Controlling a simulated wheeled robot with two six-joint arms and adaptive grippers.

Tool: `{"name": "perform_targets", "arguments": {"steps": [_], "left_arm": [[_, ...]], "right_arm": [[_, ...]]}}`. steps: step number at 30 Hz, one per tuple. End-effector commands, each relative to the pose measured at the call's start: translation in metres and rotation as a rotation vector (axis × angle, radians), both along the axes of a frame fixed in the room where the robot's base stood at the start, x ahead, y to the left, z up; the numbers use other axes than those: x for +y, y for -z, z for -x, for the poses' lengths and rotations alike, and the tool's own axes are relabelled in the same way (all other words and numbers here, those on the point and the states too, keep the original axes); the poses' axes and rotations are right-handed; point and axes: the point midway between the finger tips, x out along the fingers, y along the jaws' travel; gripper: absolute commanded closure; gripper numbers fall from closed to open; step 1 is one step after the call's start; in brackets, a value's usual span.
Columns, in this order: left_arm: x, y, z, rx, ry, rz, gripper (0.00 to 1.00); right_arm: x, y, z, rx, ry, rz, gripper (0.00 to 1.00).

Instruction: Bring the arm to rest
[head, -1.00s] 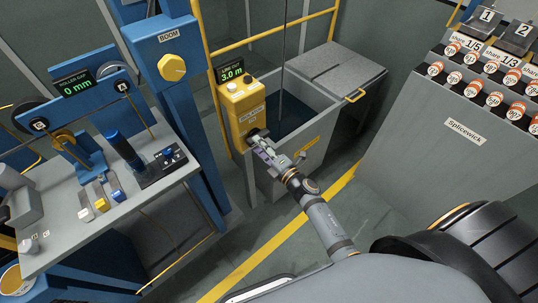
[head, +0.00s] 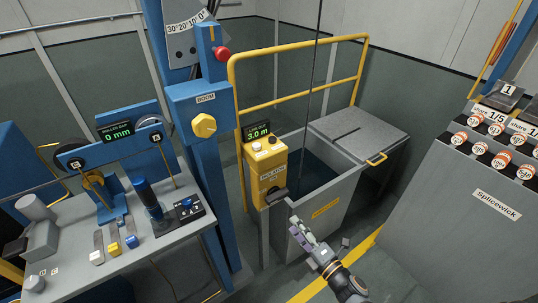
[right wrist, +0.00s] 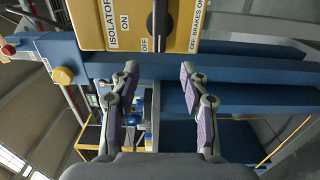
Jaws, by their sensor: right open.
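My right gripper (head: 303,230) is in front of the grey bin, below and right of the yellow isolator box (head: 265,172). In the right wrist view the right gripper (right wrist: 158,88) has its two purple-padded fingers apart with nothing between them. The isolator box (right wrist: 105,22) fills the top of that view. Its black knob (right wrist: 157,22) stands just beyond the fingers, apart from them, with its handle upright in that picture by the OFF label. My left gripper is not in view.
A grey bin (head: 345,195) with a yellow rail (head: 300,100) stands behind the box. The blue post carries a yellow BOOM knob (head: 204,126) and a red button (head: 222,54). The console (head: 75,255) with levers is at left, the Splicewick cabinet (head: 450,215) at right. Floor shows between them.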

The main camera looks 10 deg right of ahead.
Motion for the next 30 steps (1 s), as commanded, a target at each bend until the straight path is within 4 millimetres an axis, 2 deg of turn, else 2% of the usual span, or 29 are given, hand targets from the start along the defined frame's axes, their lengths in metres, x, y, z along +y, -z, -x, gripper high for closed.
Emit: {"name": "perform_targets", "arguments": {"steps": [3,5,8,11,12,14,15,17,18,21,24,25,27,30], "left_arm": [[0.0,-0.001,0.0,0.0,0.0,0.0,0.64],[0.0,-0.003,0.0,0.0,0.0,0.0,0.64],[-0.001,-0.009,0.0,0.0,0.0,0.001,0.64],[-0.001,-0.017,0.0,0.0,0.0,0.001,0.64],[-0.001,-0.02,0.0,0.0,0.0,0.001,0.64],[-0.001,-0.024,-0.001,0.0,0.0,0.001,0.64],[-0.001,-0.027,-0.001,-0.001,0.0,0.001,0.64],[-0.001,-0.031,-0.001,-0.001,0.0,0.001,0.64],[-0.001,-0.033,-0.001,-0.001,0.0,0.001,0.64],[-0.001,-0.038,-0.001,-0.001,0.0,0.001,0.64],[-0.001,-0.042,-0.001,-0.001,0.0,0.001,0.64],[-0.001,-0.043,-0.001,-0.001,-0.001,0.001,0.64],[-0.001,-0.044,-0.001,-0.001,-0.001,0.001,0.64],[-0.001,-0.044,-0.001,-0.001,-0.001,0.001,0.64]], "right_arm": [[-0.002,0.005,0.0,0.017,0.009,-0.011,0.55],[-0.009,0.02,0.001,0.065,0.036,-0.046,0.55],[-0.03,0.074,0.008,0.235,0.137,-0.171,0.55],[-0.058,0.152,0.034,0.471,0.305,-0.348,0.55],[-0.068,0.183,0.05,0.563,0.381,-0.422,0.55],[-0.08,0.227,0.079,0.697,0.501,-0.526,0.55],[-0.087,0.254,0.102,0.781,0.586,-0.594,0.55],[-0.094,0.291,0.141,0.902,0.721,-0.689,0.55],[-0.097,0.312,0.169,0.977,0.813,-0.749,0.55],[-0.099,0.353,0.239,1.135,1.04,-0.873,0.55],[-0.096,0.375,0.298,1.242,1.233,-0.958,0.55],[-0.095,0.379,0.312,1.265,1.278,-0.974,0.55],[-0.092,0.385,0.336,1.302,1.36,-1.005,0.55],[-0.09,0.389,0.354,1.327,1.42,-1.026,0.55]]}}
